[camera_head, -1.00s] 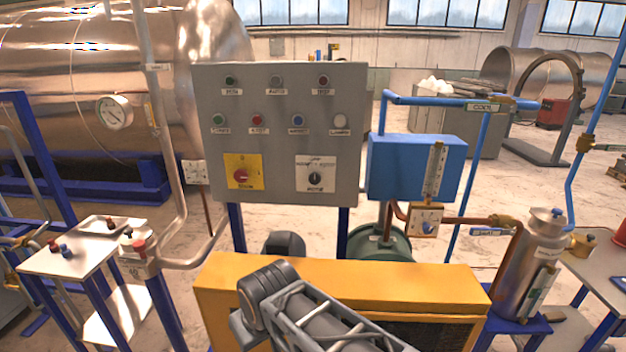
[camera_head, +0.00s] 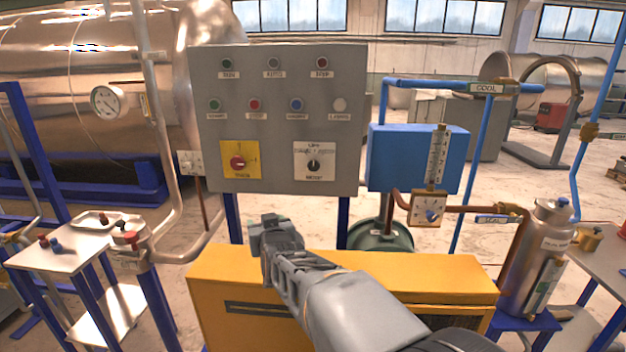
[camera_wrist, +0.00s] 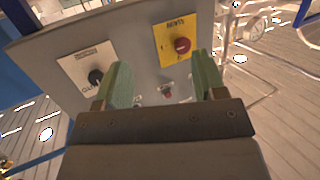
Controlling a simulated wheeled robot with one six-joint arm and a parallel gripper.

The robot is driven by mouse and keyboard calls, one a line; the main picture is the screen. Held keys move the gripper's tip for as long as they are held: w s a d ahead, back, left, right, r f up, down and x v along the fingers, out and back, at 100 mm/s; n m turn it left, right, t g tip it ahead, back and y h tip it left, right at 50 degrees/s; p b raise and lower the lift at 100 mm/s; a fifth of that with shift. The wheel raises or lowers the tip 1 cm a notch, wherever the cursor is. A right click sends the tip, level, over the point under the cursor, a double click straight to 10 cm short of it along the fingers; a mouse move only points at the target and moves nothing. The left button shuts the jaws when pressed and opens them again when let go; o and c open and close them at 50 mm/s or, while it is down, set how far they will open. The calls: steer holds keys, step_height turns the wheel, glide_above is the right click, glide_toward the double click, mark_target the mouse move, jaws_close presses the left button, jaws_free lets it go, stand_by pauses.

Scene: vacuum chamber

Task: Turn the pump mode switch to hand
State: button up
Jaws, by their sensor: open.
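The grey control panel (camera_head: 280,100) stands ahead of me. The pump mode switch (camera_head: 314,164) is a black knob on a white plate at the panel's lower right; its pointer looks about upright. In the wrist view, turned roughly upside down, the black knob (camera_wrist: 96,77) shows left of my fingers. My gripper (camera_head: 272,232) is below and in front of the panel's lower edge in the head view. In the wrist view its two green fingers (camera_wrist: 160,75) are apart and empty. It is not touching the switch.
A red knob on a yellow plate (camera_head: 239,162) sits left of the switch, with rows of buttons and lamps above. A yellow cabinet (camera_head: 215,300) stands under my arm. A blue box (camera_head: 400,157) with pipes is right of the panel.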

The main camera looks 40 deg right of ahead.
steer(key=d+m+t+h+b, duration=0.1)
steer(key=d+m+h+b, duration=0.1)
steer(key=d+h, duration=0.4)
steer(key=m+h, duration=0.3)
steer(key=h, duration=0.1)
glide_toward(314, 168)
steer(key=p+x, duration=0.3)
steer(key=x, duration=0.7)
steer(key=shift+w+d+r, duration=0.15)
steer(key=shift+w+d, duration=0.05)
steer(key=shift+w, duration=0.1)
steer(key=shift+c, duration=0.5)
steer(key=c, duration=0.8)
